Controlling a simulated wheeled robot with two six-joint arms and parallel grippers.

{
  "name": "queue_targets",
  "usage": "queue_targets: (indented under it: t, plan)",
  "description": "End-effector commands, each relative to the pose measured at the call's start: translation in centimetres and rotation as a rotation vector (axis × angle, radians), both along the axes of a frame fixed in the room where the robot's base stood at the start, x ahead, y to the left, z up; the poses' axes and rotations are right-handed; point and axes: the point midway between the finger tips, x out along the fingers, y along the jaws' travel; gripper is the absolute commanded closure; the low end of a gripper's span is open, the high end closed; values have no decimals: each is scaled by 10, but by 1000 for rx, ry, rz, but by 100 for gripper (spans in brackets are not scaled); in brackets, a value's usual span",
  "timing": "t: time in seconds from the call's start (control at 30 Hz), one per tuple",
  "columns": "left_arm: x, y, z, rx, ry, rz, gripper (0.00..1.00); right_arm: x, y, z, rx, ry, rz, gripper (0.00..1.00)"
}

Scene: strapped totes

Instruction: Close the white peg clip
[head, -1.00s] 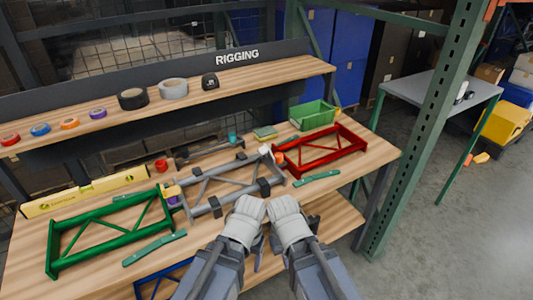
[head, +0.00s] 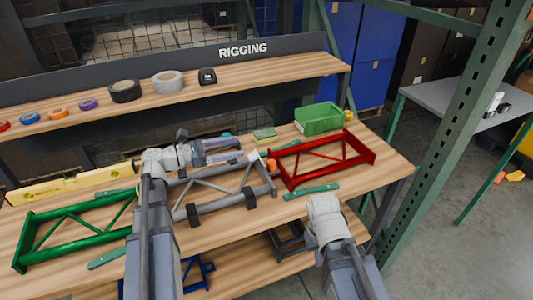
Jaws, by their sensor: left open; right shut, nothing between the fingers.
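The white peg clip (head: 254,156) sits at the right end of the grey frame (head: 222,190), beside an orange clip (head: 271,164) at the red frame's left end. Whether the white clip is open or closed is too small to tell. My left gripper (head: 242,151) reaches in from the left above the grey frame, pointing right. Its jaws are open, with the fingertips just left of the white clip; I cannot tell whether they touch it. My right arm's wrist shows at the lower right, off the bench's front edge; its gripper fingers are hidden.
A red frame (head: 330,176) and a green bin (head: 321,119) stand on the right of the bench, a green frame (head: 70,244) on the left. A green bar (head: 311,192) lies near the front edge. A shelf with tape rolls (head: 168,83) runs behind.

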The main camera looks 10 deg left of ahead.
Motion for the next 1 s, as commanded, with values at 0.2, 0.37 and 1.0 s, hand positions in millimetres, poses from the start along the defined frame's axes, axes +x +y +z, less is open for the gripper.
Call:
queue_targets:
  t: [0.2,0.37,1.0]
  plan:
    - [2,20,13,-86,19,37,30,0,0,-1,0,0,0,100]
    - [2,19,5,-84,18,35,30,0,0,-8,0,0,0,100]
    - [7,9,-69,-82,18,29,30,0,0,-82,0,0,0,100]
